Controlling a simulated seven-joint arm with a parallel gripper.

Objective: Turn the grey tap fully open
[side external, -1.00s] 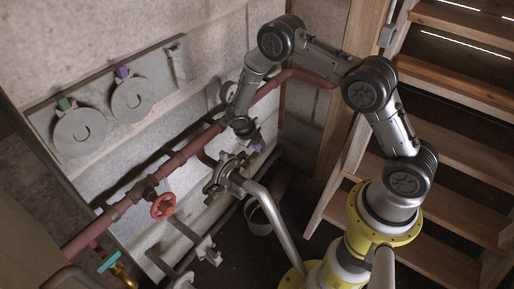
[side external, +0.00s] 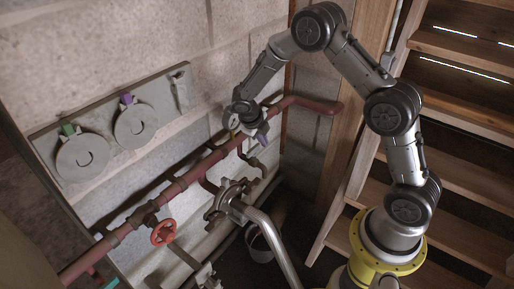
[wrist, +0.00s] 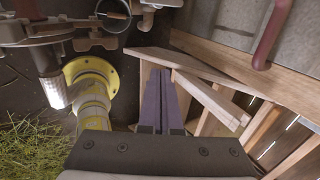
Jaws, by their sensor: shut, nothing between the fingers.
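I cannot tell for sure which fitting is the grey tap. A small grey fitting (side external: 257,164) hangs from the red pipe just below my gripper in the side external view. A larger grey flanged fitting (side external: 226,197) sits lower left of it, where a thick grey pipe bends. No contact with a fitting shows.
A red pipe (side external: 203,168) runs along the block wall, with a red handwheel (side external: 163,232) lower left. A grey board (side external: 52,142) carries two round discs with green and purple tags. A bucket (side external: 260,245) stands below. Wooden stairs (side external: 455,105) rise at right.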

